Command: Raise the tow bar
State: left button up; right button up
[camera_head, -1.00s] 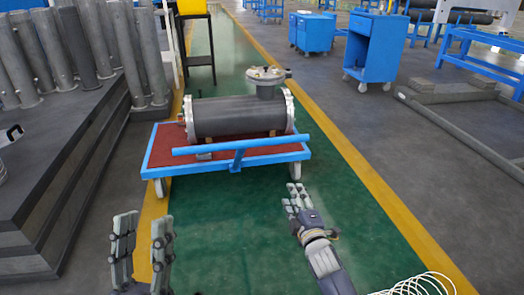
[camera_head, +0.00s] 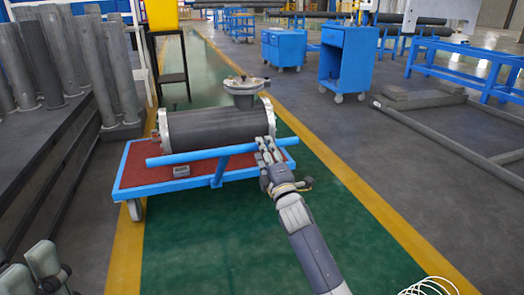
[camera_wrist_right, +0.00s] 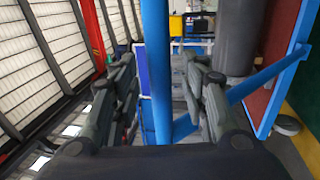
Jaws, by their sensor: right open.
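The blue tow bar (camera_head: 190,156) lies across the front of the cart (camera_head: 130,188), near deck height, with a blue arm (camera_head: 220,170) joining it to the cart. My right gripper (camera_head: 268,148) is at the bar's right end. In the right wrist view, the bar (camera_wrist_right: 155,50) runs between the two spread fingers of the open right gripper (camera_wrist_right: 160,90). I cannot tell whether a finger touches it. My left gripper (camera_head: 32,270) is at the lower left corner, partly cut off, open with its fingers apart, and away from the bar.
A dark flanged shell (camera_head: 205,127) lies on the cart's deck. Dark upright cylinders (camera_head: 70,60) stand on a stack at the left. Blue cabinets (camera_head: 347,60) and a grey floor frame (camera_head: 450,130) are at the right.

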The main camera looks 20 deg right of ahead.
jog(key=shift+b+x, duration=0.35)
jog(key=shift+x, duration=1.15)
grip_shut()
